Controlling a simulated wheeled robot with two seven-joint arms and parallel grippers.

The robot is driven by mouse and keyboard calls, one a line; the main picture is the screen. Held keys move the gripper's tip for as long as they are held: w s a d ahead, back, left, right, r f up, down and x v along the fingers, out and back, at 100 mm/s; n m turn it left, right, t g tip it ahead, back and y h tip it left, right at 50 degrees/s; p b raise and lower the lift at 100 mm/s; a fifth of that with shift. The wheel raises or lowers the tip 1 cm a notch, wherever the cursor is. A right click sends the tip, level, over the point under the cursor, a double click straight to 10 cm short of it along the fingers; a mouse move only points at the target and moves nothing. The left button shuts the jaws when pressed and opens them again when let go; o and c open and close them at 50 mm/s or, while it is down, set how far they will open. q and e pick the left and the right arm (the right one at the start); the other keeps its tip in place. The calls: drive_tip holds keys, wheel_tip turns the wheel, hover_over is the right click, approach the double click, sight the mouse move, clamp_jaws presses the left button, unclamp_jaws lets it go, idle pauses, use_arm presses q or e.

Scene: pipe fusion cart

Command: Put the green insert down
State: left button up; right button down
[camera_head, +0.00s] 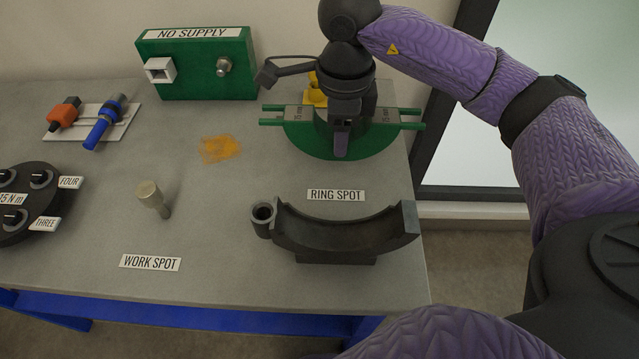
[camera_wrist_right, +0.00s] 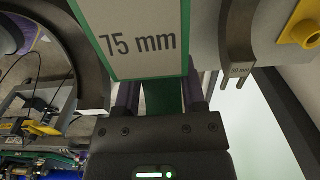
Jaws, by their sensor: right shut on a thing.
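The green insert (camera_head: 305,140) shows in the head view at the back right of the table, a rounded green body with green bars out to both sides and grey 75 mm labels. My right gripper (camera_head: 341,140) comes down over its middle and is shut on it. In the right wrist view the insert's 75 mm plate (camera_wrist_right: 138,42) fills the top centre, with a green part between the fingers of my right gripper (camera_wrist_right: 160,98). I cannot tell whether the insert touches the table. My left gripper is not in view.
A dark half-ring saddle (camera_head: 345,238) stands in front of the RING SPOT label (camera_head: 336,195). A yellow part (camera_head: 316,96) is behind my gripper. The green NO SUPPLY box (camera_head: 197,85) is at the back. A metal peg (camera_head: 150,196) stands near the bare table (camera_head: 215,215) middle.

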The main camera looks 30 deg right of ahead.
wheel_tip(320, 180, down, 10)
drive_tip(key=shift+r+b, duration=0.25)
drive_tip(key=shift+b, duration=0.95)
drive_tip(key=shift+r, duration=0.15)
drive_tip(key=shift+c, duration=0.8)
unclamp_jaws()
wheel_tip(320, 180, up, 11)
drive_tip(key=p, duration=0.3)
drive_tip(key=shift+r+p, duration=0.2)
drive_tip(key=shift+p, duration=0.1)
drive_tip(key=shift+r, duration=0.35)
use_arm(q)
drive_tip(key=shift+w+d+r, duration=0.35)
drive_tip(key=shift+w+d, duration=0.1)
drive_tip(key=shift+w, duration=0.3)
